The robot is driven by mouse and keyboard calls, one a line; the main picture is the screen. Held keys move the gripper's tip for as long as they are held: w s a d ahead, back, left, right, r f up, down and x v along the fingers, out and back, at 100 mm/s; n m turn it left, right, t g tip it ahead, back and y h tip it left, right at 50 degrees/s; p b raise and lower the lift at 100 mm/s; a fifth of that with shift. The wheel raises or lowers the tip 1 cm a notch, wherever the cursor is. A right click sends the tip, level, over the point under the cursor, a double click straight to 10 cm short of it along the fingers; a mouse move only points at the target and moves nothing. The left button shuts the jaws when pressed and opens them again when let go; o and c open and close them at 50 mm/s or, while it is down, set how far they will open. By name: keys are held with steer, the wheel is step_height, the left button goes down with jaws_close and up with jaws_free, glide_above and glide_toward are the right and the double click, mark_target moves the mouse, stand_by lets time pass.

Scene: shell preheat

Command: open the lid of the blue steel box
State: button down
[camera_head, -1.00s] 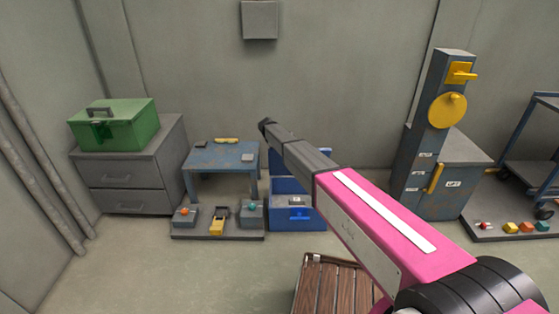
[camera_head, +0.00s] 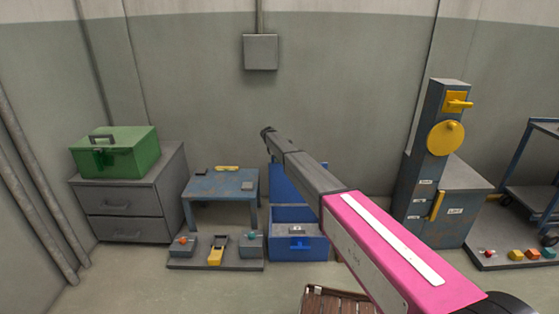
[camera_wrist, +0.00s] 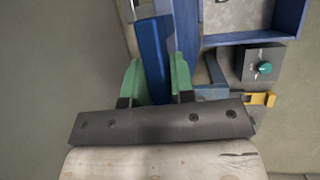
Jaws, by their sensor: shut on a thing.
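The blue steel box (camera_head: 290,254) stands on the floor right of the small blue table in the head view. Its lid (camera_head: 282,182) is raised and stands up at the box's back, partly hidden by my arm. The box's inside is exposed, with a small grey piece in it; the open box (camera_wrist: 284,20) also shows at the top right of the wrist view. In the wrist view, the green fingers of my gripper (camera_wrist: 154,72) are shut on the blue lid (camera_wrist: 153,50), one finger on each side. In the head view my fingers cannot be made out.
The blue table (camera_head: 222,186) and a low board (camera_head: 216,265) with knobs and a yellow handle stand left of the box. A grey drawer cabinet (camera_head: 130,205) bears a green box (camera_head: 115,152). A wooden slatted crate (camera_head: 335,300) stands in front. A grey-blue cabinet (camera_head: 440,215) is at the right.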

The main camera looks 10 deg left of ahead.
steer(key=shift+w, duration=0.15)
steer(key=c, duration=1)
jaws_free()
steer(key=shift+c, duration=0.2)
steer(key=v, duration=1)
steer(key=shift+r, duration=0.4)
steer(key=shift+a, duration=0.15)
